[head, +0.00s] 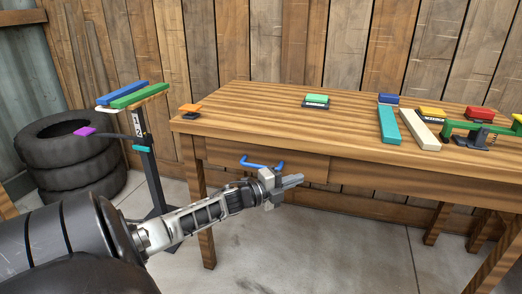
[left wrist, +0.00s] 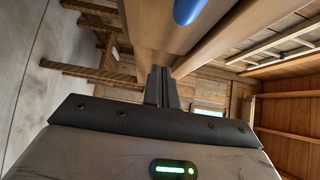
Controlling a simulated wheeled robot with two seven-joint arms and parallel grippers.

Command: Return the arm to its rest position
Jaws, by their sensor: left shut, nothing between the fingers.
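My left arm reaches in from the lower left in the head view. Its gripper (head: 292,181) is in front of the wooden table, just below and right of the blue drawer handle (head: 262,164). In the left wrist view the two dark fingers of the left gripper (left wrist: 161,78) are together with nothing between them. The end of the blue handle shows at the top of that view (left wrist: 188,10), apart from the fingers. The drawer (head: 305,170) looks closed. My right gripper is in neither view.
The wooden table (head: 240,105) bears a green-topped block (head: 316,99), a teal bar (head: 389,126), a cream bar (head: 420,129) and a green lever device (head: 476,130). A stand with blue and green bars (head: 139,95) and stacked tires (head: 65,165) are at left. Floor in front is clear.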

